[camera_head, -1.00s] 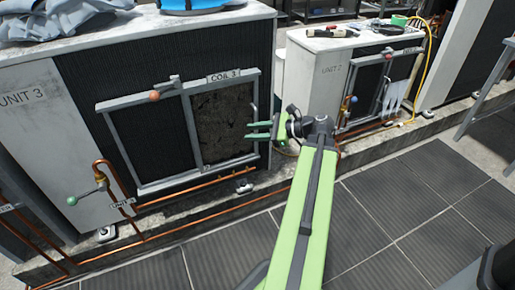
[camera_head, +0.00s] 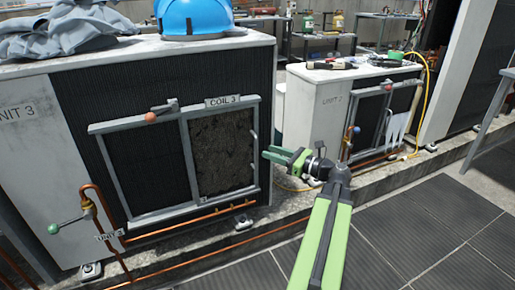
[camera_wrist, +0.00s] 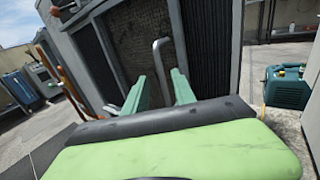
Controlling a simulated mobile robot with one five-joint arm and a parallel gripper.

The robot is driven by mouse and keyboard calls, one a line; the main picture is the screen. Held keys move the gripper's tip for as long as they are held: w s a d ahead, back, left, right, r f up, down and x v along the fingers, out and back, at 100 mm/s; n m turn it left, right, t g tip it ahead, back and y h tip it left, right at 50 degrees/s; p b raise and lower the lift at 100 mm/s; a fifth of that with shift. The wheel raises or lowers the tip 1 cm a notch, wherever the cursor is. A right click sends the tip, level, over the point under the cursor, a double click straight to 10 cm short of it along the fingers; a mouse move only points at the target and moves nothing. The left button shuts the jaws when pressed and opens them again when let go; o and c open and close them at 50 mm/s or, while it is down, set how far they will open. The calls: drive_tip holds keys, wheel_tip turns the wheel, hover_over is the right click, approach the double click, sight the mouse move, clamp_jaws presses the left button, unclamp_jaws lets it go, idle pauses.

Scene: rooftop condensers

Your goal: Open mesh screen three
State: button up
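The mesh screen frame labelled COIL 3 (camera_head: 222,101) is on the front of unit 3. Its right panel (camera_head: 222,150) shows brownish, dirty-looking mesh, and its left half is dark and finned. A grey upright handle (camera_head: 254,148) is on the right panel's right edge; it also shows in the wrist view (camera_wrist: 162,65). A latch with an orange knob (camera_head: 150,117) sits on the top rail, left of the label. My gripper (camera_head: 268,152) is open and empty, just right of the handle. In the wrist view its green fingers (camera_wrist: 160,92) point toward the handle, which appears between them, apparently untouched.
Copper pipes (camera_head: 180,218) and a green-knobbed valve (camera_head: 54,228) run along the base of unit 3. A blue helmet (camera_head: 188,17) and grey cloth (camera_head: 65,28) lie on top. Unit 2 (camera_head: 335,110) stands to the right. The tiled floor (camera_head: 430,220) in front is clear.

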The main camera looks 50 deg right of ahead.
sight(256, 147)
drive_tip(key=x, duration=0.7)
clamp_jaws()
idle(1.1)
